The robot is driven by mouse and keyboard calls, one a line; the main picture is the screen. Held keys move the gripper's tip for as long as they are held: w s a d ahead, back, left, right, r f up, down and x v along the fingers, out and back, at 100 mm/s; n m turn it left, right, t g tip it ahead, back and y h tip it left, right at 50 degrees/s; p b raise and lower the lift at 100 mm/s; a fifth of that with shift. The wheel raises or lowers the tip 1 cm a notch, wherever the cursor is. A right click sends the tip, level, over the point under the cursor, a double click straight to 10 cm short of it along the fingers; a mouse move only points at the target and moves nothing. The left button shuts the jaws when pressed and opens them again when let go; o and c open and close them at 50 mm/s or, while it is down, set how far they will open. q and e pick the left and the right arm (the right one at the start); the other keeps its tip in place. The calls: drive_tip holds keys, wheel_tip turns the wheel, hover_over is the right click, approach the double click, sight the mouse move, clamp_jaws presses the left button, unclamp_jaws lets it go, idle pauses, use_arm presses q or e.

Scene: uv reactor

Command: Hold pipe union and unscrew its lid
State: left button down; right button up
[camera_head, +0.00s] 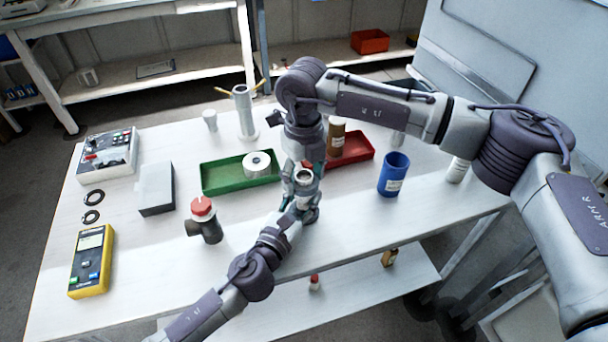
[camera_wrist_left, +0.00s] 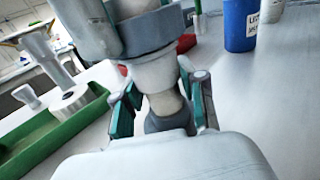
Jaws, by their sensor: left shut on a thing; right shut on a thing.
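The pipe union (camera_head: 304,177) stands upright near the middle of the table's front part, a pale body with a ring-like top. In the left wrist view its narrow body (camera_wrist_left: 165,104) shows between the teal fingers of my left gripper (camera_wrist_left: 162,98), with a dark lower part below. My left gripper (camera_head: 301,207) is shut on the union from the front. My right gripper (camera_head: 304,163) comes down from above and is shut at the union's upper end. Its fingers and the lid are largely hidden by the wrist and the union, so the lid's exact seating cannot be told.
A blue cup (camera_head: 394,174) stands right. A dark pipe fitting with red cap (camera_head: 204,218) stands left. The front table edge is close.

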drive_tip(key=n, duration=0.4)
drive_tip(key=shift+n, duration=0.4)
drive_tip(key=n, duration=1.1)
drive_tip(key=shift+n, duration=0.4)
drive_tip(key=n, duration=0.7)
drive_tip(key=shift+r, duration=0.1)
drive_tip(key=n, duration=1.1)
drive_tip(key=shift+n, duration=0.3)
drive_tip(key=n, duration=0.4)
drive_tip(key=o, duration=1.3)
